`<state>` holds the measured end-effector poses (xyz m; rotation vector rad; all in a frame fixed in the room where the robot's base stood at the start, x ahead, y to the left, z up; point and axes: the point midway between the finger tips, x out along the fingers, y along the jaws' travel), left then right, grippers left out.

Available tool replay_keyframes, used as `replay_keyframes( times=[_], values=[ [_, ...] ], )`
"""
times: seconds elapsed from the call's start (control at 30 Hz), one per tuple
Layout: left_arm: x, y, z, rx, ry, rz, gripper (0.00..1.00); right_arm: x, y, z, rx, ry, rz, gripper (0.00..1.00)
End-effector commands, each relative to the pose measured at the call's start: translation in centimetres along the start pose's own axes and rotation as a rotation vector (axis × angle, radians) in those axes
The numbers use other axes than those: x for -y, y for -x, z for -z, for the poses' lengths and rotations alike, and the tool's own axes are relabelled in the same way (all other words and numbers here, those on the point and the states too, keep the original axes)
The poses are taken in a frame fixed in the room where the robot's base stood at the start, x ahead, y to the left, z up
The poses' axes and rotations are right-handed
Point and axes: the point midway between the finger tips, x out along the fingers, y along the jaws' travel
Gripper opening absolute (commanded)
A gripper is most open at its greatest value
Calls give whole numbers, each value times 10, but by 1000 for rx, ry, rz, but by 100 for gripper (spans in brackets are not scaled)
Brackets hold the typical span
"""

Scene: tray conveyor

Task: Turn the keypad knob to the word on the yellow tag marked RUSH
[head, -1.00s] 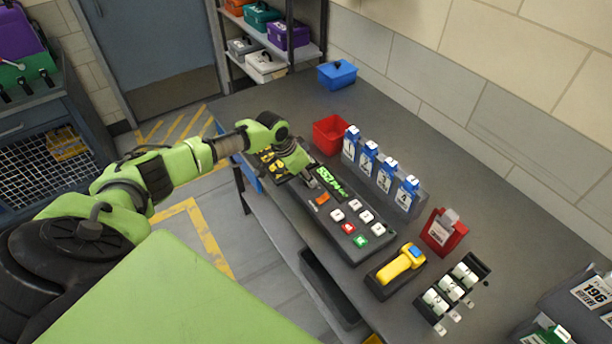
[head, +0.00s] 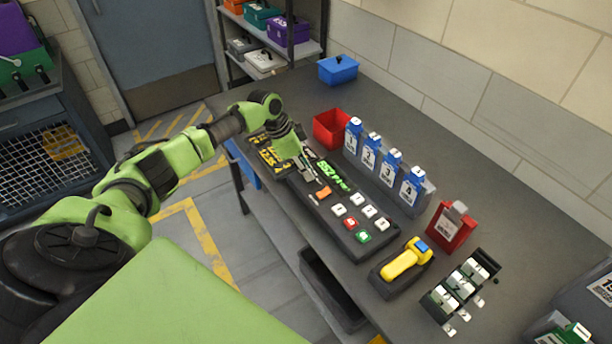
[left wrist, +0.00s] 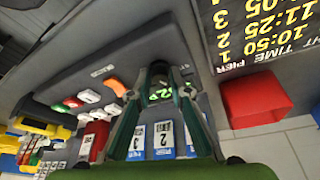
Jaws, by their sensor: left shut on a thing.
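The keypad is a dark grey console (head: 340,226) on the bench, with white, red, green and orange keys and a green-lit display (head: 333,176). My left gripper (head: 312,174) is at its far end, beside the display. In the left wrist view, my left gripper (left wrist: 160,86) has its fingers closed around a small dark knob (left wrist: 158,68) on the console face (left wrist: 125,62). The fingers hide most of the knob and any words around it. I cannot make out a yellow tag marked RUSH. My right gripper is not in view.
A red bin (head: 329,130) and a row of numbered blue-topped bottles (head: 388,168) stand behind the keypad. A yellow scanner (head: 404,262) and a red tag holder (head: 450,228) are nearer. A black board with yellow text (left wrist: 262,32) is close by the gripper. The bench behind the bottles is clear.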

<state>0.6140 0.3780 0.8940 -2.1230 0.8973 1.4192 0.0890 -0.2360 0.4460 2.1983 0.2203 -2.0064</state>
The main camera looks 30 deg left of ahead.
Motion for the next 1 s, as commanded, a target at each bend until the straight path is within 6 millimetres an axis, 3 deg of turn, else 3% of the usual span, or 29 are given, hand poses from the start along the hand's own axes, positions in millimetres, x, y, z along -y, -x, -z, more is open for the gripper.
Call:
replay_keyframes(
  times=[0.1,0.4,1.0],
  values=[
    [2,-5,0,-4,-87,-35,0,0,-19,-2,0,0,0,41],
    [2,-3,1,-3,-263,-108,0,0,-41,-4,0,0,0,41],
    [2,0,1,1,-351,-144,0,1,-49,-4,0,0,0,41]
  ],
)
